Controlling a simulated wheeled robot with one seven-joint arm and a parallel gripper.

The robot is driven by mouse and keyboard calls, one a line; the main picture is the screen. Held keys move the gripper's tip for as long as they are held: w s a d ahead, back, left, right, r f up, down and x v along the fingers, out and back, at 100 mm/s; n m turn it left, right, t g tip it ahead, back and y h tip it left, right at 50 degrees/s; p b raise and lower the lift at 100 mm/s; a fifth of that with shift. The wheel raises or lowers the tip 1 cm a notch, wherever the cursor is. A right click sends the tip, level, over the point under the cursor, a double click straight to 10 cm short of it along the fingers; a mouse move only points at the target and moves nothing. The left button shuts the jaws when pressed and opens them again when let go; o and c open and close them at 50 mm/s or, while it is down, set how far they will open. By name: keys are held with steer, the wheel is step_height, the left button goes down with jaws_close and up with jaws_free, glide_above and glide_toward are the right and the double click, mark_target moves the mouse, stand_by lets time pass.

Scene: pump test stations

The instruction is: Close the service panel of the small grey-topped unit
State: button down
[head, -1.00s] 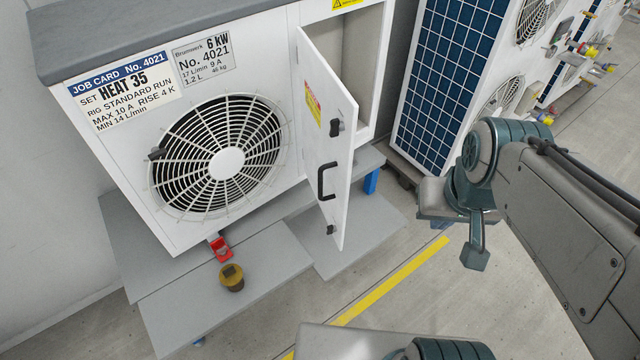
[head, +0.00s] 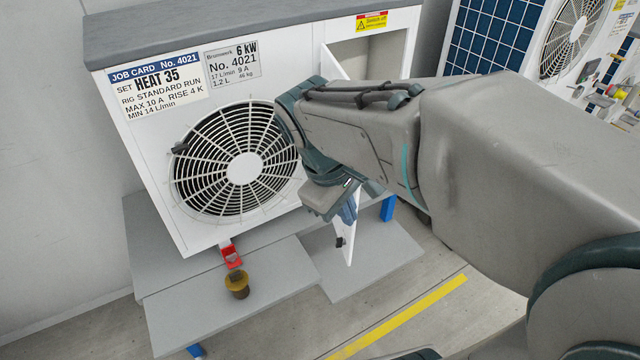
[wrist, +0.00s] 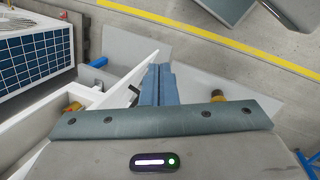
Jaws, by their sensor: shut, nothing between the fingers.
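The grey-topped unit (head: 150,215) stands on grey plinths, with its fan grille and job card facing me. The open bay (head: 378,60) shows above my arm. My gripper (head: 348,212) is in front of the unit beside the panel's lower part. In the wrist view my gripper's blue fingers (wrist: 158,82) are together and empty, close beside the panel (wrist: 125,80); I cannot tell whether they touch it.
A brass cap (head: 237,285) and a red valve handle (head: 231,256) are at the front plinth (head: 180,325). A unit with a blue-celled panel (head: 483,40) stands to the right. A yellow floor line (head: 400,315) crosses open floor in front.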

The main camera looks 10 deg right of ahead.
steer(key=w+a+f+n+h+b, duration=0.4)
steer(key=w+a+n+h+b, duration=0.25)
steer(key=w+a+n, duration=0.35)
steer(key=d+f+n, duration=0.1)
steer(key=d+f, duration=0.6)
steer(key=d, duration=0.5)
steer(key=shift+w+y+b, duration=0.25)
steer(key=shift+y+b, duration=0.2)
